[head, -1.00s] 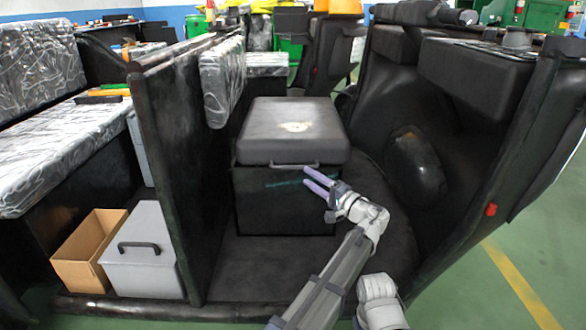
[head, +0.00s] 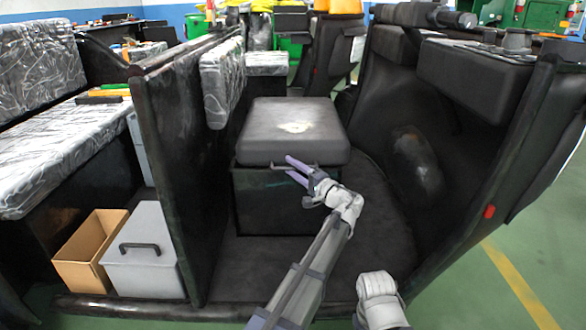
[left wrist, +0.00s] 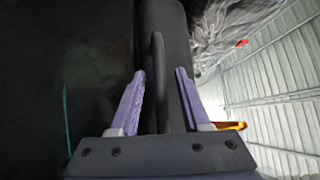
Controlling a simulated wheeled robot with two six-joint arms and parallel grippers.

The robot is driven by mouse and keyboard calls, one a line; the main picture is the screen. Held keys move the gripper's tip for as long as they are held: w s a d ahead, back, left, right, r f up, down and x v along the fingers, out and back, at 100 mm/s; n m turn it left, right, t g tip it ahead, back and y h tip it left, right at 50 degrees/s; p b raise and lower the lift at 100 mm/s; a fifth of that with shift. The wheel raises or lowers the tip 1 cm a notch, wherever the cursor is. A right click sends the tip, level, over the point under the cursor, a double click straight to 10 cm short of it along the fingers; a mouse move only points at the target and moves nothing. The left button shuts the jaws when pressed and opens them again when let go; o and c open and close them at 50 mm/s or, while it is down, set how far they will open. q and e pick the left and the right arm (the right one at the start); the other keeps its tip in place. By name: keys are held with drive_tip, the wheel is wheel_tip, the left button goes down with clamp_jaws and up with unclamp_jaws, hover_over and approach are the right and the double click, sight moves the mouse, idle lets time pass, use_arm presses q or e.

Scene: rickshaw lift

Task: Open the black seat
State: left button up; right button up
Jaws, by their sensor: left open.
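The black seat (head: 293,125) is down, its padded lid flat on a black box base (head: 262,200) inside the cab. A thin dark handle (head: 275,165) runs along the lid's front edge. My left gripper (head: 288,166), with purple fingers, is at this handle. In the left wrist view the fingers of my left gripper (left wrist: 160,72) are open, one on each side of the handle (left wrist: 157,80), with gaps visible. The seat's edge (left wrist: 165,18) lies beyond the fingertips. My right gripper does not show.
A dark partition (head: 180,170) stands left of the seat. A grey box (head: 150,250) and an open cardboard box (head: 90,245) sit beyond it. A curved black cab wall (head: 470,170) rises on the right. The cab floor (head: 245,270) before the seat is clear.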

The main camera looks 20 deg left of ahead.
use_arm(q)
clamp_jaws()
idle(1.4)
